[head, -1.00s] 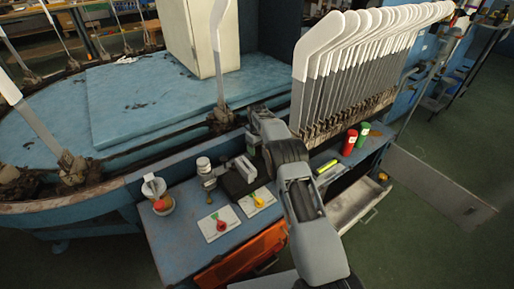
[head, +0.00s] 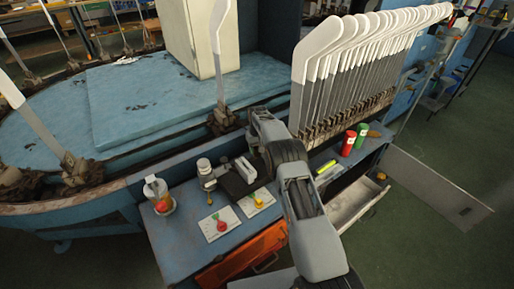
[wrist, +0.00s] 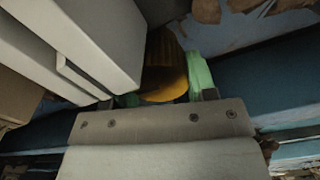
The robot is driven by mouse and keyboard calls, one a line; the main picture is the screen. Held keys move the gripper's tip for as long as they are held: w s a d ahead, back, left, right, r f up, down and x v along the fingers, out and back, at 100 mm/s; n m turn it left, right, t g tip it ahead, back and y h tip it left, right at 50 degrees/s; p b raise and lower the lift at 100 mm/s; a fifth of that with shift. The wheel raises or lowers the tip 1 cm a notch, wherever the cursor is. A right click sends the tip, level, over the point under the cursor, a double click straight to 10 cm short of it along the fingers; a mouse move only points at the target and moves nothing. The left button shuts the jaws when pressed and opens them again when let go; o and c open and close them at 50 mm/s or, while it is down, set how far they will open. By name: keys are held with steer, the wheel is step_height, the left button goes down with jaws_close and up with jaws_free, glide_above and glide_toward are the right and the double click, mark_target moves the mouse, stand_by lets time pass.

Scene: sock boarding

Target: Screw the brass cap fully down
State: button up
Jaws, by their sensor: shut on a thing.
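In the wrist view, the brass cap (wrist: 164,72) is a yellow-brown round piece with a ridged side. It sits between the green pads of my gripper (wrist: 162,90), which is shut on it. The lower part of the cap is cut off from sight by the grey plate of my gripper, and its thread cannot be seen. A large white block-like part fills the left of the wrist view, close to the cap. In the head view my arm reaches over the blue bench, and I cannot make out the cap there.
Red (head: 348,143) and green (head: 362,130) cylinders stand right of my arm. Upright boards (head: 350,60) line the back.

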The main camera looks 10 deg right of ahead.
steer(key=o, duration=0.9)
steer(key=shift+r, duration=0.15)
step_height(320, 180, up, 14)
steer(key=p, duration=0.3)
steer(key=shift+f+p, duration=0.2)
steer(key=shift+p, duration=0.1)
